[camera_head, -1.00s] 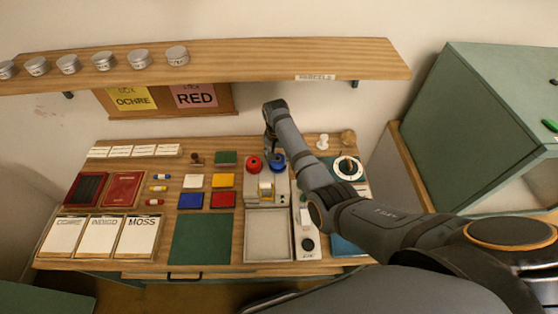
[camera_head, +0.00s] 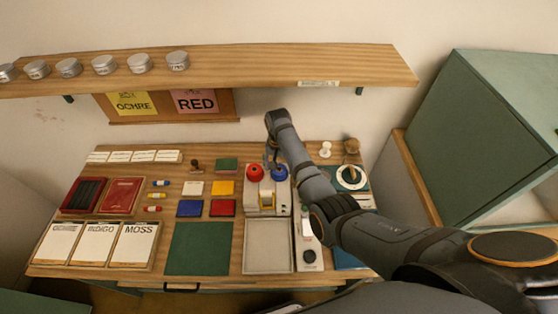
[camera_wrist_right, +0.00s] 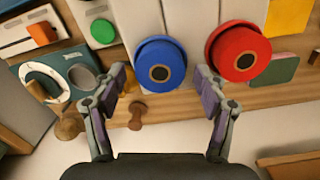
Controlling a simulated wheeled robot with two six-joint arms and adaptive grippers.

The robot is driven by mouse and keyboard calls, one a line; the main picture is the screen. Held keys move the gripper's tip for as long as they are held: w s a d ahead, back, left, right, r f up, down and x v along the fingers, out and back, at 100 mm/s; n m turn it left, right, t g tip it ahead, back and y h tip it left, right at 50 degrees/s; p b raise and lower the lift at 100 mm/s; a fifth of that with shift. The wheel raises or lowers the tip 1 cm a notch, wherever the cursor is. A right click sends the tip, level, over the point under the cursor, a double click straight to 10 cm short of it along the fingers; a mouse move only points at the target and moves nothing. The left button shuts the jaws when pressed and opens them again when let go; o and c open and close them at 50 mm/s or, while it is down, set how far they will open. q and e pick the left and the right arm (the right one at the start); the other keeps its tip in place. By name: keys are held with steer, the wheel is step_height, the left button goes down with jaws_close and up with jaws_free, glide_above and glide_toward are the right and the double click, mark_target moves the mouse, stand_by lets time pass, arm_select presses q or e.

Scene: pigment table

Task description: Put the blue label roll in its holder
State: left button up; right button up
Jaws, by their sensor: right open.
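The blue label roll (camera_head: 279,173) stands at the back of a pale dispenser unit (camera_head: 252,201), just right of a red roll (camera_head: 255,173). In the right wrist view the blue roll (camera_wrist_right: 160,66) lies ahead of and between my open fingers, left of the red roll (camera_wrist_right: 238,53). My right gripper (camera_wrist_right: 162,82) is open and empty; I cannot tell whether a finger touches either roll. In the head view my right gripper (camera_head: 272,157) is at the back of the table by the two rolls, partly hidden by its wrist. My left gripper is out of view.
A white dial (camera_head: 352,178) and spools are to the right. Stamp pads, colored blocks and cards fill the left. A shelf (camera_head: 220,69) with tins hangs above.

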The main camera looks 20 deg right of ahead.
mark_target(279, 169)
step_height(279, 169, up, 12)
steer(key=b, duration=0.2)
steer(key=shift+f, duration=0.25)
steer(key=shift+a, duration=0.1)
